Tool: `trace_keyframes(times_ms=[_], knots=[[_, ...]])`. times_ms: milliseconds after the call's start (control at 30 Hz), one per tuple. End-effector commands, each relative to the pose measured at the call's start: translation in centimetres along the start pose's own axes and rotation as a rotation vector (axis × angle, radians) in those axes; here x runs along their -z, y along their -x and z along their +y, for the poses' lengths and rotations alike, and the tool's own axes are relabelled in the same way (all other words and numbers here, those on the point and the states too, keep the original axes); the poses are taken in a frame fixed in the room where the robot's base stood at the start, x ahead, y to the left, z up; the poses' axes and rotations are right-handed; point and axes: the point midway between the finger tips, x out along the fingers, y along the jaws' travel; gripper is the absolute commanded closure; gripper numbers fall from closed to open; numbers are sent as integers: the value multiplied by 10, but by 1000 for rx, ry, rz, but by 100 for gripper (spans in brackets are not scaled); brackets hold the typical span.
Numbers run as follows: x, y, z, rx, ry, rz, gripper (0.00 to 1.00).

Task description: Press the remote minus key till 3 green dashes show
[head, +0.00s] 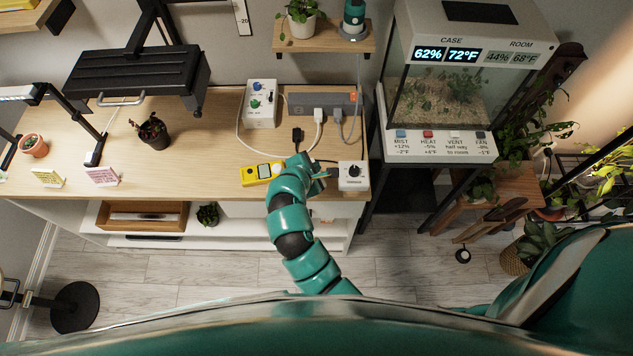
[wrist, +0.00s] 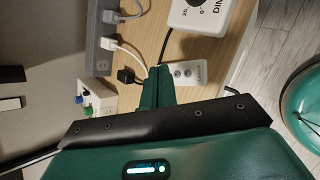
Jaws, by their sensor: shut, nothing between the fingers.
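The white remote (wrist: 197,76) lies on the wooden desktop in the wrist view, with two small dark round marks or keys showing on its face. My gripper (wrist: 159,70) is shut, its fingertips at the left end of the remote and hiding part of it. I cannot tell whether they touch it. In the head view my gripper (head: 323,173) is over the right part of the desk, and it and the arm mostly hide the remote. The minus key's sign is not readable. I see no green dashes on any device in either view.
A white dimmer box (head: 354,183) with a black knob stands right of my gripper. A yellow meter (head: 250,173) lies left of it. Behind are a grey power strip (head: 305,102) with cables and a white knob box (head: 261,107). A black lamp (head: 135,73) hangs over the desk's left part.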

Motion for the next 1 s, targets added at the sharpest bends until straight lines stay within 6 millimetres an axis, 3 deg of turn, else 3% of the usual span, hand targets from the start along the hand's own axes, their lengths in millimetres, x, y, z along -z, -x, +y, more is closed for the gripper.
trace_keyframes(times_ms=[100, 333, 1000], knots=[[12, -17, -12, 0, -1, -1, 100], [21, -29, -20, -2, 3, -1, 100], [22, -31, -22, -2, 0, 0, 100]])
